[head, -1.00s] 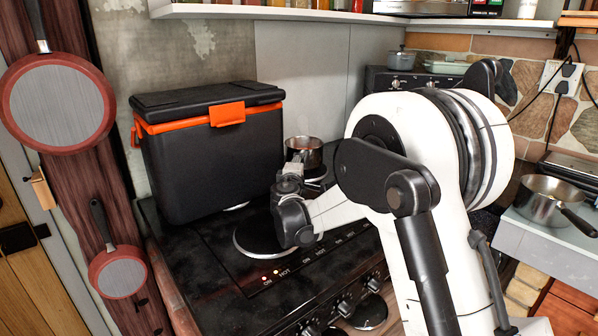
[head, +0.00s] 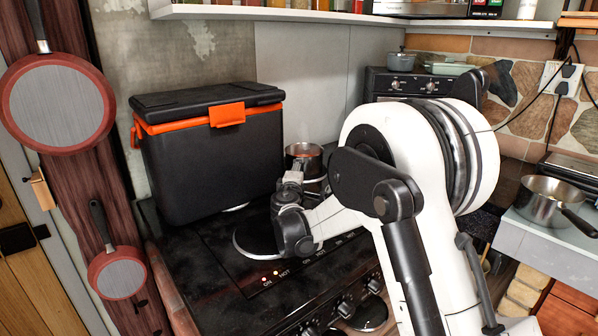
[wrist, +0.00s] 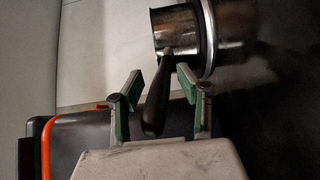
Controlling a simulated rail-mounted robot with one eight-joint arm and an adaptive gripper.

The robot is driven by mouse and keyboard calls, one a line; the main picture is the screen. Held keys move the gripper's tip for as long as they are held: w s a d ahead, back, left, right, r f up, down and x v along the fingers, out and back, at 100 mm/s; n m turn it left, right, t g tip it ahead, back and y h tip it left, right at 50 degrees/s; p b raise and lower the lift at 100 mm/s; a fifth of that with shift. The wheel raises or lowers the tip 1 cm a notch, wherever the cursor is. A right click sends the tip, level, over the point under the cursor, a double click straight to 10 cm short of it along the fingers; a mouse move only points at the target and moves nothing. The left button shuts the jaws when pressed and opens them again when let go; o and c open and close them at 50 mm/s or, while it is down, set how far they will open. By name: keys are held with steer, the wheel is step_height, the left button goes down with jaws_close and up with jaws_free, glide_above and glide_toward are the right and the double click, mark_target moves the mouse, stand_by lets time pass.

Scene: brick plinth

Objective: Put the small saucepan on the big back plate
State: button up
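The small saucepan (head: 304,157), steel with a dark handle, stands upright at the back of the stove, right of the black box. The wrist view shows the pan (wrist: 174,30) sideways, its base against the silver rim of a hot plate (wrist: 208,38); it appears to rest on that plate. The head view mostly hides this plate behind the pan and my arm. My gripper (head: 291,178) is at the handle. In the wrist view, the green-padded fingers (wrist: 160,80) stand apart on either side of the handle (wrist: 156,104), with gaps visible.
A large black box with an orange latch (head: 210,150) stands on the stove close left of my gripper, partly over another plate. A bare plate (head: 252,240) lies in front. Another saucepan (head: 548,202) stands on the right-hand counter. A shelf (head: 330,14) runs above.

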steer(key=s, duration=0.8)
steer(key=s+a, duration=0.1)
steer(key=s, duration=0.2)
steer(key=shift+s+r+p, duration=0.1)
steer(key=shift+s+p, duration=0.2)
steer(key=shift+s, duration=0.1)
steer(key=shift+d, duration=0.1)
steer(key=s+d+r+m+g+h, duration=0.1)
steer(key=s+d+r+m+g, duration=0.3)
steer(key=s+d, duration=0.55)
steer(key=s+d+r+m+g+h, duration=0.15)
steer(key=s+d+m, duration=0.45)
steer(key=d, duration=0.7)
steer(key=s+d+f+m+g+y, duration=0.1)
steer(key=s+m, duration=0.1)
steer(key=s, duration=0.6)
steer(key=s+d+f+m+g+y, duration=0.1)
steer(key=s+f+m+g, duration=0.1)
steer(key=s, duration=0.7)
steer(key=s+d+f+m+g+y, duration=0.2)
steer(key=s+m, duration=0.1)
steer(key=s, duration=0.5)
steer(key=shift+s+f, duration=0.25)
steer(key=shift+s, duration=0.1)
steer(key=shift+d, duration=0.1)
